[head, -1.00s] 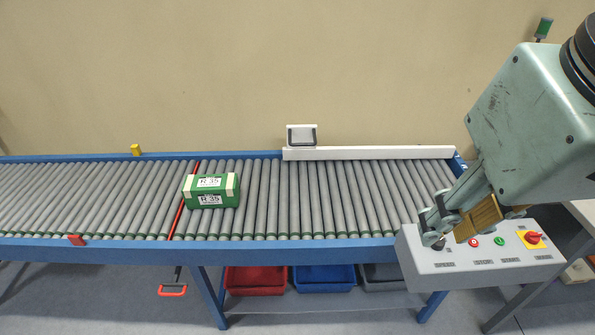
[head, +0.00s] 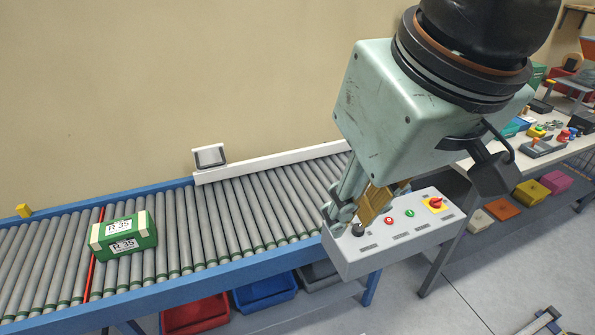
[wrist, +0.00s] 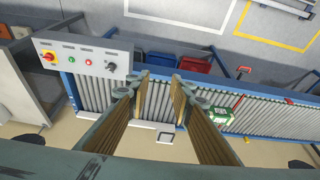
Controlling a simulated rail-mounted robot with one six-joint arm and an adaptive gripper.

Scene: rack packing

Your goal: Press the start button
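The control panel (head: 372,256) is a light grey box at the conveyor's right end. It bears a green button (head: 410,213), a red button (head: 389,220), a black knob (head: 357,230) and a red rotary switch (head: 436,202) on a yellow plate. Its labels are too small to read. My gripper (head: 350,215) shows in front of the panel's left end, partly covering it. In the wrist view my gripper (wrist: 161,88) is open and empty, with the panel (wrist: 83,74) to its left. The green button (wrist: 70,61) is unobstructed there.
A green and cream box (head: 122,233) marked R 35 sits on the roller conveyor (head: 225,217). A white rail with a small frame (head: 210,156) lines its back. Red (head: 195,314) and blue bins (head: 266,293) sit below. A cluttered workbench (head: 540,155) stands at the right.

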